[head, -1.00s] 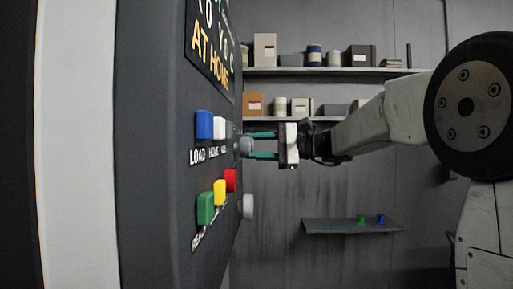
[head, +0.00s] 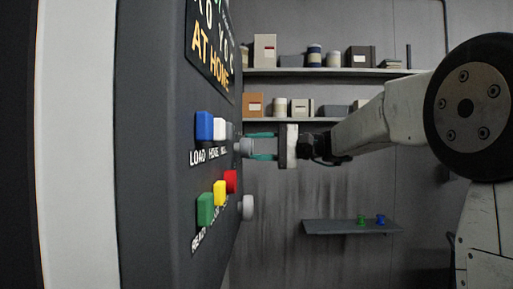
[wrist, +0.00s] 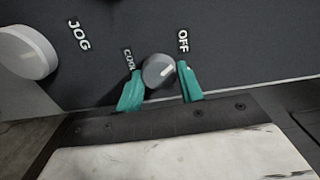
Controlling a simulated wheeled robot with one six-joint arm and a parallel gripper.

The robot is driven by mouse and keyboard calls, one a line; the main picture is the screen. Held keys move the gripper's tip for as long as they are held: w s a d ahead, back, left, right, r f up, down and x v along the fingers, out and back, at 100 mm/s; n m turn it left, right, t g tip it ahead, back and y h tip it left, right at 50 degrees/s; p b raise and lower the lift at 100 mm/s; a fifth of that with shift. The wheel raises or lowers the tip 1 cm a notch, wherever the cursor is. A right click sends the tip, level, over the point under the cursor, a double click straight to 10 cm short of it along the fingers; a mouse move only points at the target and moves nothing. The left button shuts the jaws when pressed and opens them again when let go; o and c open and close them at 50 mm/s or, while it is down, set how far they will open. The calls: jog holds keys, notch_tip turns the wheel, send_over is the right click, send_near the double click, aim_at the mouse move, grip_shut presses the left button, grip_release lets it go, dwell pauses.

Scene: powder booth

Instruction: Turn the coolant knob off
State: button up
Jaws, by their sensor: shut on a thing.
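The coolant knob (wrist: 159,72) is a round grey knob on the dark panel. A label starting "COOL" is to its left and "OFF" (wrist: 183,41) is above and to its right in the wrist view. A pale pointer mark shows on the right half of its face, slanted; whether it lines up with OFF I cannot tell. My gripper (wrist: 161,84) is shut on the knob, with one teal finger on each side. In the head view my gripper (head: 262,146) reaches in level from the right, and the knob (head: 246,147) sits between its fingertips, partly covered.
A larger pale knob (wrist: 27,52) by the JOG label is on the left in the wrist view. Blue (head: 204,126), white, green (head: 205,209), yellow and red (head: 231,181) buttons are on the panel close by. Shelves (head: 330,72) hang on the back wall.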

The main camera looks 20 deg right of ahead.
jog(key=o, duration=1)
jog(key=shift+d, duration=0.1)
jog(key=v, duration=0.7)
jog(key=shift+s+d, duration=0.15)
jog(key=shift+d, duration=0.2)
